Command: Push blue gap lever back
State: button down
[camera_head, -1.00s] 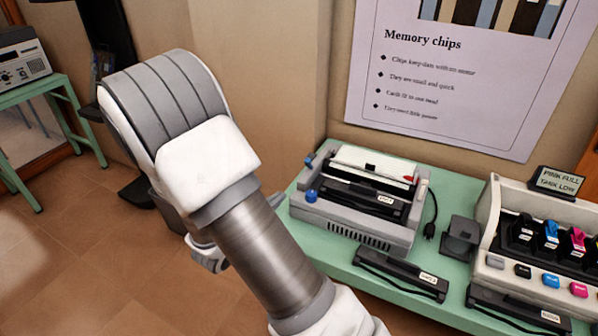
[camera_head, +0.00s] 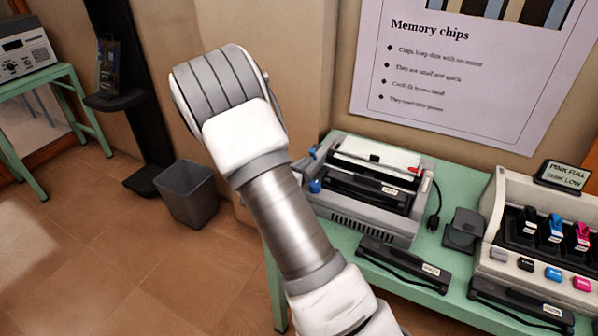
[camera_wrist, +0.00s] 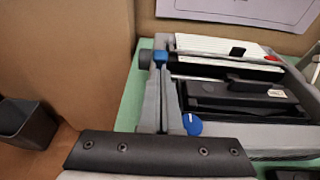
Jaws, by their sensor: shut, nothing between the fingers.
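The grey printer-like machine (camera_head: 375,225) sits on the green table. A small blue lever (camera_head: 312,151) stands at its back left corner, and it also shows in the wrist view (camera_wrist: 161,57). A round blue knob (camera_head: 315,186) with a white mark is nearer the front; the wrist view shows it too (camera_wrist: 192,125). My gripper (camera_wrist: 162,82) is shut and empty, with its grey fingers running up along the machine's left side. The tips appear just short of the blue lever; I cannot tell if they touch.
A dark stapler-like device (camera_head: 403,263) lies in front of the machine. A beige ink-tank unit (camera_head: 500,262) stands to the right, and a black cable (camera_head: 433,205) lies between. A grey bin (camera_head: 188,195) is on the floor at left. The wall is close behind the table.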

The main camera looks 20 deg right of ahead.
jog(key=shift+w+d+r, duration=0.1)
jog(key=shift+d+r, duration=0.05)
jog(key=shift+r, duration=0.05)
dwell(0.3)
jog(key=shift+r+p, duration=0.1)
jog(key=shift+p, duration=0.2)
jog(key=shift+d+r+y+p, duration=0.1)
jog(key=shift+y+p, duration=0.2)
jog(key=shift+p, duration=0.05)
